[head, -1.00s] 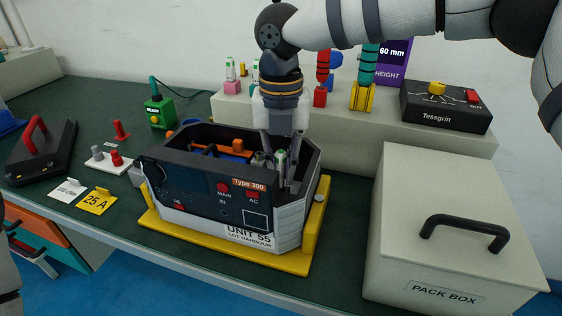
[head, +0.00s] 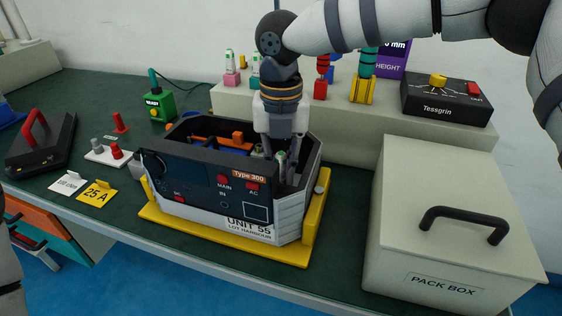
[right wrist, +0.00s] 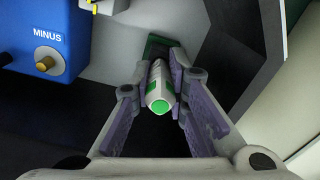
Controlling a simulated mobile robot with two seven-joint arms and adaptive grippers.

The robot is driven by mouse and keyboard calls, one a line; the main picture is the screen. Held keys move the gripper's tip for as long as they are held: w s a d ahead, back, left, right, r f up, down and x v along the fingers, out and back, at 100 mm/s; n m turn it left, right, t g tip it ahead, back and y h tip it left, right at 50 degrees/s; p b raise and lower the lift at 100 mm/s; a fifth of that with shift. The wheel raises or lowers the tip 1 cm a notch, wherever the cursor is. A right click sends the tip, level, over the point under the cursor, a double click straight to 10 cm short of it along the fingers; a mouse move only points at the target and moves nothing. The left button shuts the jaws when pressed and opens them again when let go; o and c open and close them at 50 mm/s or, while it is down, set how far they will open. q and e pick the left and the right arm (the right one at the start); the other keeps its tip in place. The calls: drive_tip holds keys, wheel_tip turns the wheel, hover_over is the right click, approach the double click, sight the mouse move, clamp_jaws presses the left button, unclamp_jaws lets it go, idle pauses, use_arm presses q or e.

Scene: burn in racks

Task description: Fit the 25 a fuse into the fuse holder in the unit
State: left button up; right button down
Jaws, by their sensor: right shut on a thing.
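The unit (head: 205,200), a black and white open-topped case marked UNIT 55, sits on a yellow base. My right gripper (head: 280,168) reaches down into its right end, shut on a white fuse with a green cap (head: 281,156). In the right wrist view the fuse (right wrist: 159,90) lies between the fingertips (right wrist: 160,88). Its far end is at a dark green piece (right wrist: 155,46), probably the fuse holder; I cannot tell whether it is seated. A yellow 25 A card (head: 96,194) lies on the bench at left. My left gripper is not in view.
A pale pack box (head: 445,220) stands close on the right. Behind are a raised shelf (head: 350,120) with other fuses and a black Tessgrin box (head: 446,98). Inside the unit, a blue MINUS block (right wrist: 45,35) is near the gripper.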

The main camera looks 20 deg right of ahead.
drive_tip(key=shift+f, duration=0.55)
drive_tip(key=c, duration=1.5)
unclamp_jaws()
